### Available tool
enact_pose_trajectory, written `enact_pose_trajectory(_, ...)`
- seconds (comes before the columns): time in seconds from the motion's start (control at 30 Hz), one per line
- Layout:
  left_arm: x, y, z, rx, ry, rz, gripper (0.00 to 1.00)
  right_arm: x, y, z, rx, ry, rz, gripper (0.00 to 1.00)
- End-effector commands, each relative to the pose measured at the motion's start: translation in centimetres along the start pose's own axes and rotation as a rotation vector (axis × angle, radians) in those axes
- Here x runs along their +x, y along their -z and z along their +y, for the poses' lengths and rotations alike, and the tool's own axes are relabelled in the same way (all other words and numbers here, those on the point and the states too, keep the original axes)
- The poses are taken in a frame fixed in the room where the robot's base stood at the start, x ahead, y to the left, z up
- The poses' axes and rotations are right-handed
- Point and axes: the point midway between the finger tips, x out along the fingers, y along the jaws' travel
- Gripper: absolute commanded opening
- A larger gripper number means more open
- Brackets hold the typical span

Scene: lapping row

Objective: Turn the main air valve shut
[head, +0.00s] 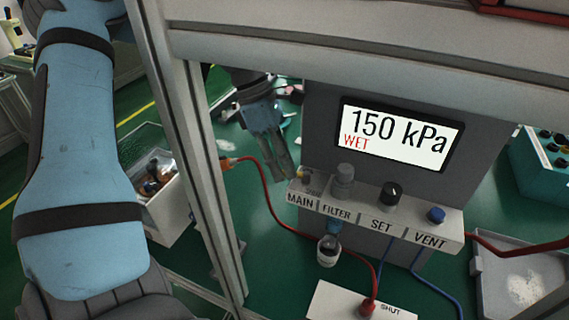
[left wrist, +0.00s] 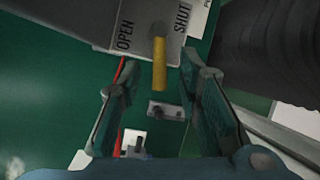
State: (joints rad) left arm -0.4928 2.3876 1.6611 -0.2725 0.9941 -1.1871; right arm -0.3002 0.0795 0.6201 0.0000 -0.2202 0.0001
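The main air valve has a yellow handle, which in the left wrist view (left wrist: 160,64) lies between the words OPEN and SHUT, pointing down the picture. My left gripper (head: 285,170) is beside the valve, pointing down. In the left wrist view it is open (left wrist: 157,88), a finger on each side of the handle, with gaps visible. Contact with the handle is not visible. My right gripper is out of view.
The display (head: 398,138) reads 150 kPa and WET. A frame post (head: 195,165) stands left of my gripper. A red hose (head: 266,205) runs below. A bin (head: 170,217) stands left.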

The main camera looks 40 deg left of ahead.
Motion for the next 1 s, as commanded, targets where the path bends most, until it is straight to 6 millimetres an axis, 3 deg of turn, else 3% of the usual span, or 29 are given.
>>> enact_pose_trajectory(0.23,0.20,0.00,0.01,-0.001,-0.001,-0.001,0.32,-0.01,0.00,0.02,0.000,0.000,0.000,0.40)
enact_pose_trajectory(0.43,0.18,0.00,0.02,-0.001,-0.001,-0.002,0.01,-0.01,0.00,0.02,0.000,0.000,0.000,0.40)
enact_pose_trajectory(0.47,0.18,0.00,0.02,-0.001,-0.001,-0.002,0.00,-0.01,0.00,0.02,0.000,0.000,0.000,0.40)
enact_pose_trajectory(1.0,0.17,-0.04,0.01,-0.008,-0.005,-0.004,0.00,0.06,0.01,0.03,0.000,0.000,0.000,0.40)
